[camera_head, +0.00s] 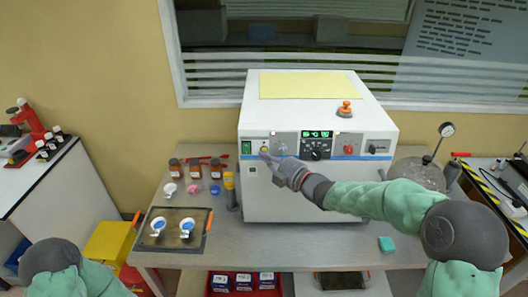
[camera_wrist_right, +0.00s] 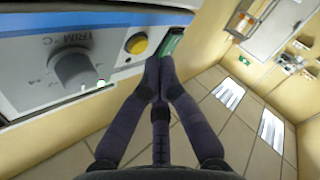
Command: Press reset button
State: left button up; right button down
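The white machine (camera_head: 290,195) on the bench has a front panel with knobs, a green display (camera_head: 317,134) and a green switch (camera_head: 246,147) at its left end. A round yellow button shows in the right wrist view (camera_wrist_right: 137,44), between the TRIM knob (camera_wrist_right: 72,68) and the green switch (camera_wrist_right: 172,46). I cannot read a reset label. My right gripper (camera_head: 268,156) is at the panel's left part, its fingers together and empty. In the wrist view its fingertips (camera_wrist_right: 160,62) are just beside the yellow button; contact cannot be told. My left gripper is out of view.
A tray (camera_head: 200,215) with two white cups, several brown bottles (camera_head: 175,168) and a yellow-topped tool (camera_head: 230,185) stand left of the machine. A small teal block (camera_head: 386,244) lies near the front edge.

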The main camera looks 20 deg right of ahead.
jog(key=shift+s, duration=0.1)
jog(key=s, duration=0.1)
jog(key=s+a, duration=0.1)
jog(key=s, duration=0.1)
jog(key=s+r+b, duration=0.1)
jog(key=shift+s+a, duration=0.2)
jog(key=shift+s, duration=0.05)
dwell(0.7)
jog(key=s+a+f+m+g+h, duration=0.15)
jog(key=f+m, duration=0.25)
jog(key=f, duration=0.7)
jog(key=s+f+m+g+h+b, duration=0.1)
jog(key=s+f+m+g, duration=0.15)
jog(key=f, duration=0.75)
jog(key=s+a+f+m+g+h, duration=0.1)
jog(key=s+f+m+g, duration=0.3)
jog(key=f, duration=0.7)
jog(key=s+a+f+m+g, duration=0.2)
jog(key=s+f+m+g, duration=0.1)
jog(key=s+f, duration=0.6)
jog(key=s+a+f+m+g+h+b, duration=0.1)
jog(key=s+a+f+m+g, duration=0.2)
jog(key=s+f, duration=0.7)
jog(key=shift+s+f+m+g+b, duration=0.25)
jog(key=shift+s+m+g, duration=0.35)
jog(key=shift+s+m, duration=0.45)
